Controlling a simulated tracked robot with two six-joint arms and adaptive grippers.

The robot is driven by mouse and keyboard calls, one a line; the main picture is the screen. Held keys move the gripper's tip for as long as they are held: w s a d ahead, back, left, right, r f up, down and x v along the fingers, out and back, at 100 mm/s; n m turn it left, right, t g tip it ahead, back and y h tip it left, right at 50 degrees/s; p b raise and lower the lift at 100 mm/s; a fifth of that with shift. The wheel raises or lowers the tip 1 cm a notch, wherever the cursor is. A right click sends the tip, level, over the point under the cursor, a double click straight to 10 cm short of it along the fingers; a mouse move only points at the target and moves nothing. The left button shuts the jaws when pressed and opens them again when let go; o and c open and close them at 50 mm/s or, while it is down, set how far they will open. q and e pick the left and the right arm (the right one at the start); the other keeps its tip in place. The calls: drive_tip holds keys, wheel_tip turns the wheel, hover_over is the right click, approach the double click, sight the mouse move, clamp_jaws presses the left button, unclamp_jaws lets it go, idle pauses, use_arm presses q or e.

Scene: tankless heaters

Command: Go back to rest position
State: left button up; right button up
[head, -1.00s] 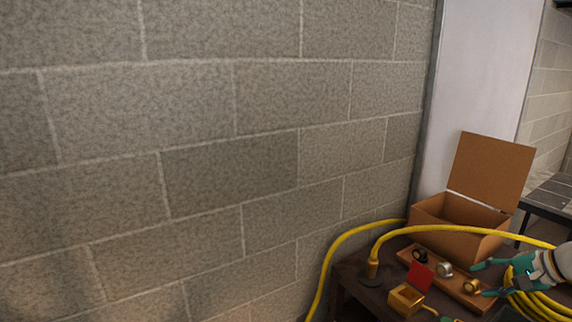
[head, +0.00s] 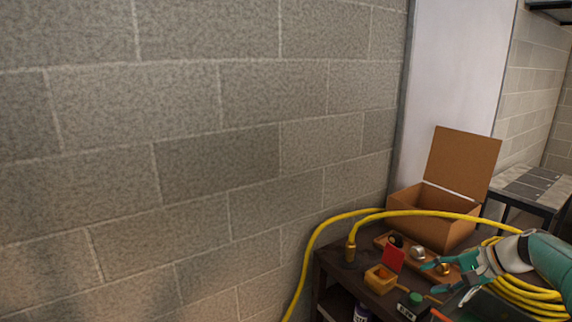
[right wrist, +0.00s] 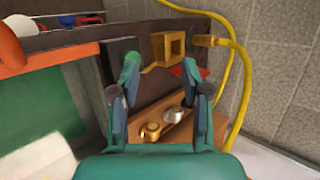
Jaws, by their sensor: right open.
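My right gripper (head: 435,278) reaches in from the right in the head view, over the dark table (head: 335,268). Its teal fingers are spread with nothing between them. In the right wrist view my right gripper (right wrist: 172,75) also shows open, above a wooden tray (right wrist: 185,128) with a brass fitting (right wrist: 151,132) and a silver fitting (right wrist: 174,115). The fingers partly hide the tray in the head view. My left gripper is not in view.
An open cardboard box (head: 433,212) stands at the table's back. A yellow hose (head: 310,250) arches over the table and coils at right. A block wall (head: 200,150) fills the left.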

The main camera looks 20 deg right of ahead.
drive_tip(key=a+f+n+g+y, duration=0.2)
drive_tip(key=a+f+g, duration=0.2)
drive_tip(key=a+f, duration=0.85)
drive_tip(key=a+f+n+g+y, duration=0.1)
drive_tip(key=a+f+n+g, duration=0.15)
drive_tip(key=a+f, duration=1)
drive_tip(key=s+a+f+n+h, duration=0.2)
drive_tip(key=s+a+f+n, duration=0.2)
drive_tip(key=s+a, duration=0.4)
drive_tip(key=s+a+f+n+h, duration=0.2)
drive_tip(key=s+a+f, duration=0.4)
drive_tip(key=s, duration=0.5)
drive_tip(key=shift+a+f+n+g, duration=0.2)
drive_tip(key=shift+a+n+g, duration=0.15)
drive_tip(key=shift+a+n, duration=0.7)
drive_tip(key=shift+a, duration=0.15)
drive_tip(key=shift+c, duration=0.5)
